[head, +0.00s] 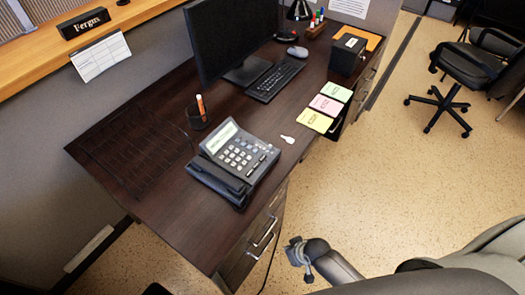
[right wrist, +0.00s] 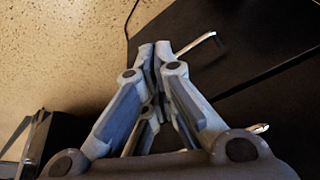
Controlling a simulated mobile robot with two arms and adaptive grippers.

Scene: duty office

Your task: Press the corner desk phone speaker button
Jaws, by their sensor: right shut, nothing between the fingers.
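The desk phone (head: 238,157) sits near the front corner of the dark desk, with its lit display at the top, a grey keypad in the middle and the handset along its left side. Small keys show on its right part, but I cannot tell which is the speaker button. My right gripper (head: 297,250) is beside the desk's drawer side, to the right of and below the phone in the picture, apart from it. The right wrist view shows its fingertips (right wrist: 155,48) together and empty. My left gripper is not in view.
Drawers with metal handles (head: 264,232) are on the desk's right side, close to my right gripper; one handle (right wrist: 196,46) also shows in the right wrist view. A pen cup (head: 197,117), monitor (head: 236,38), keyboard (head: 274,79) and coloured note pads (head: 326,104) stand around the phone.

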